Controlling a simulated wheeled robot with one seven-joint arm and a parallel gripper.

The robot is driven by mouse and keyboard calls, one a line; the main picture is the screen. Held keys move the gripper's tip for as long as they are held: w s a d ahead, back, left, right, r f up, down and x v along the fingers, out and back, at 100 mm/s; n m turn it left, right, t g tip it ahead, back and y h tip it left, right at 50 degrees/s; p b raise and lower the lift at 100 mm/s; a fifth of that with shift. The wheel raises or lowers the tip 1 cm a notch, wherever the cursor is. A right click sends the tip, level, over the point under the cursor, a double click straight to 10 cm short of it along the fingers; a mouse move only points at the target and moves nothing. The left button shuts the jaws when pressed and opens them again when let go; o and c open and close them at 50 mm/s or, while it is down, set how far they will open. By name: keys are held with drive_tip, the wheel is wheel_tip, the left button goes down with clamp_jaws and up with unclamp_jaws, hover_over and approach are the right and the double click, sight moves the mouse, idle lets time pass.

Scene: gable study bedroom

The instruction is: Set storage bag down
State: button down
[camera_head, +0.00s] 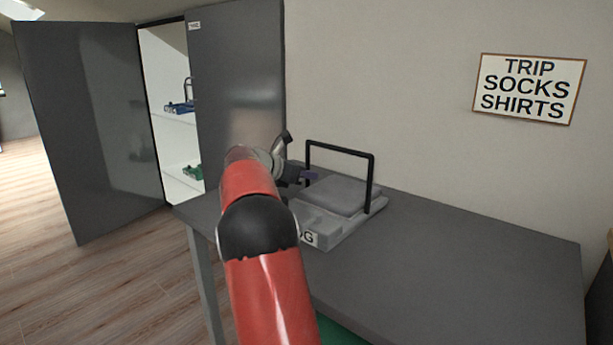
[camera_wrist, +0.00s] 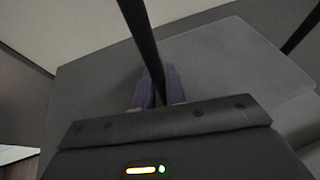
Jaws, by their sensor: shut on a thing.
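The storage bag (camera_head: 345,222) is a low grey box-like bag with a raised lid and a tall black frame handle (camera_head: 340,150). It appears to rest level on the dark grey table (camera_head: 450,260) by the wall; its underside is hard to see. My gripper (camera_head: 309,176) is at the handle's left upright. In the wrist view my purple fingers (camera_wrist: 158,85) are shut around the black handle bar (camera_wrist: 143,40), with the bag's grey top (camera_wrist: 235,60) behind. My arm hides the bag's near left part and some of its label.
A grey wardrobe (camera_head: 240,70) stands at the left with one door (camera_head: 85,130) swung open. Blue (camera_head: 180,107) and green (camera_head: 193,172) things lie on its white shelves. A sign (camera_head: 528,88) reading TRIP SOCKS SHIRTS hangs on the wall. The table's right side is clear.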

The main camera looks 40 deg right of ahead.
drive_tip(key=shift+r, duration=0.15)
drive_tip(key=c, duration=1.5)
unclamp_jaws()
drive_tip(key=shift+f, duration=0.2)
drive_tip(key=shift+o, duration=0.2)
drive_tip(key=shift+r, duration=0.15)
drive_tip(key=shift+a+r, duration=0.15)
drive_tip(key=shift+a, duration=0.15)
drive_tip(key=v, duration=1.1)
drive_tip(key=shift+a+p, duration=0.15)
drive_tip(key=shift+p, duration=0.2)
